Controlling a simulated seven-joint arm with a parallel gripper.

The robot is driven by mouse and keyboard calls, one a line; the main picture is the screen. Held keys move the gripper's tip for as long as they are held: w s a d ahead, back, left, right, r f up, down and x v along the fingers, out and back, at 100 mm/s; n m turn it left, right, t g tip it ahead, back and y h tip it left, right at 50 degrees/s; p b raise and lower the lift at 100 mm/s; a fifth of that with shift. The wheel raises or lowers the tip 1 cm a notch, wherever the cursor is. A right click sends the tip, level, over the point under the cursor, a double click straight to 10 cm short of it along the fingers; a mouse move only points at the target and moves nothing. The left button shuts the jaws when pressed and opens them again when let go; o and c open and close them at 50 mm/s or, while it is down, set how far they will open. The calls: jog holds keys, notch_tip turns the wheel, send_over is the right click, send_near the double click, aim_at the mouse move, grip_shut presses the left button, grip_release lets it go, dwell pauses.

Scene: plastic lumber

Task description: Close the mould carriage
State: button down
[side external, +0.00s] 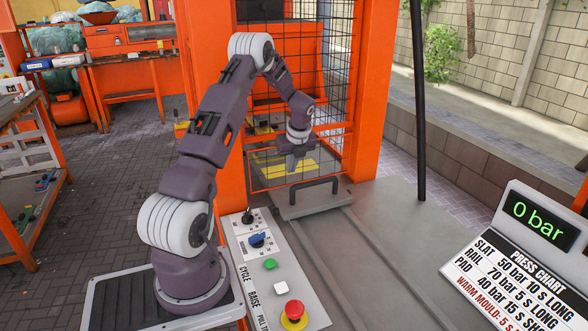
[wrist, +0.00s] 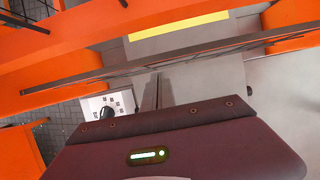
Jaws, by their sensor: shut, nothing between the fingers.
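The mould carriage (side external: 330,199) is a flat grey plate at the front of the orange press, its front part sticking out over the grey bench. A dark bar handle (side external: 307,185) stands on its front. My gripper (side external: 291,168) is shut and empty, pointing down behind the handle as seen in the side view, near the wire mesh guard (side external: 330,100). I cannot tell whether it touches the guard or the carriage. In the wrist view the maroon gripper body fills the bottom and its fingertips are not clear.
An orange press post (side external: 367,90) stands right of the mesh. A control panel (side external: 268,265) with a blue knob, green button and red stop (side external: 293,311) lies in front. A pressure display (side external: 538,220) reads 0 bar. The bench (side external: 400,270) right of the panel is clear.

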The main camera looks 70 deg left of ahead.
jog(key=shift+s+a+r, duration=0.15)
jog(key=shift+a, duration=0.4)
jog(key=s+d+r+n+t, duration=0.1)
jog(key=d+r+n, duration=0.2)
jog(key=d+r, duration=0.85)
jog(key=s+d+r+n+t, duration=0.1)
jog(key=d+r+n, duration=0.3)
jog(key=d+r, duration=0.8)
jog(key=s+d+f+n+t+h, duration=0.1)
jog(key=s+d+n+h, duration=0.1)
jog(key=s+d+n, duration=0.3)
jog(key=s+d+f+n+t+h, duration=0.1)
jog(key=s+d+n, duration=0.5)
jog(key=s+d, duration=0.6)
jog(key=d+t+h, duration=0.1)
jog(key=d, duration=0.3)
jog(key=shift+d+t, duration=0.25)
jog(key=shift+t, duration=0.05)
